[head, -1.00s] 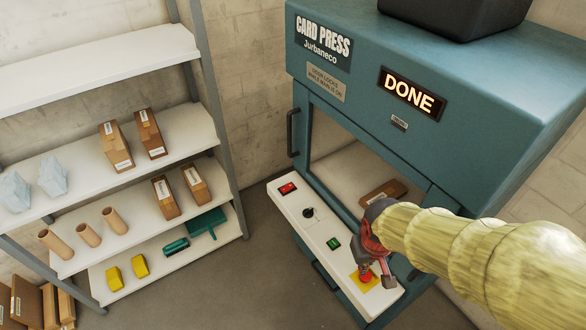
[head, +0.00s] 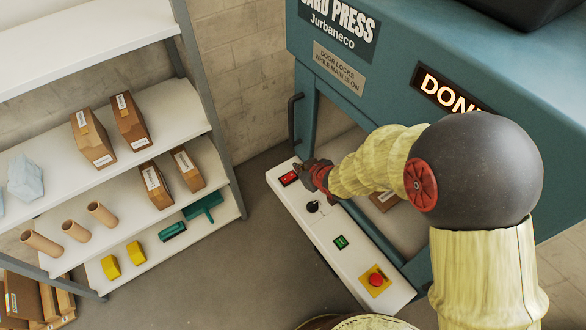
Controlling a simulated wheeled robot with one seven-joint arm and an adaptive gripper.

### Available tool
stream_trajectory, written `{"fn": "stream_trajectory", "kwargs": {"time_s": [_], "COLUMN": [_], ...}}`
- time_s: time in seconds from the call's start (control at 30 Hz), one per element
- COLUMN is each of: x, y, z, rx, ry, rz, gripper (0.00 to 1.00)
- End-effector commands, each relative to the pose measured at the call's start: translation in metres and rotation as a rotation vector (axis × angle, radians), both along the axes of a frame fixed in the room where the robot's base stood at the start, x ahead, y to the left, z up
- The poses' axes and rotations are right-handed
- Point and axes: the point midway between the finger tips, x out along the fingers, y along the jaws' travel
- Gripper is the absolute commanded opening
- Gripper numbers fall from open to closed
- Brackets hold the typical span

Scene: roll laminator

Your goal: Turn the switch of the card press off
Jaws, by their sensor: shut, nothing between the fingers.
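The card press (head: 470,45) is a teal cabinet with a lit "DONE" display (head: 445,90). A white control panel (head: 325,230) juts out at its front. On it are a red rocker switch (head: 289,178), a black rotary knob (head: 313,206), a green button (head: 341,242) and a red emergency button on a yellow plate (head: 376,280). My gripper (head: 305,172) is shut and empty at the far left end of the panel, close to the red switch and above the black knob. I cannot tell whether it touches either one.
A sign (head: 339,68) reads "DOOR LOCKS WHILE MAIN IS ON". A door handle (head: 295,124) stands just behind the gripper. Shelves (head: 150,185) with boxes, tubes and other goods stand at left. Floor between shelves and press is clear.

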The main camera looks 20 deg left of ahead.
Motion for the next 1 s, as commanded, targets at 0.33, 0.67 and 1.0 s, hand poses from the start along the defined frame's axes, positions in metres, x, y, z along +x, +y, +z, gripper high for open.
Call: {"fn": "stream_trajectory", "kwargs": {"time_s": [0.33,0.67,1.0], "x": [0.003,0.033,0.056], "y": [0.002,0.028,0.044], "z": [-0.005,-0.047,-0.094], "rx": [-0.002,-0.002,-0.002], "ry": [0.001,0.002,0.003], "rz": [0.0,0.0,-0.003], "gripper": [0.0,0.0,0.0]}}
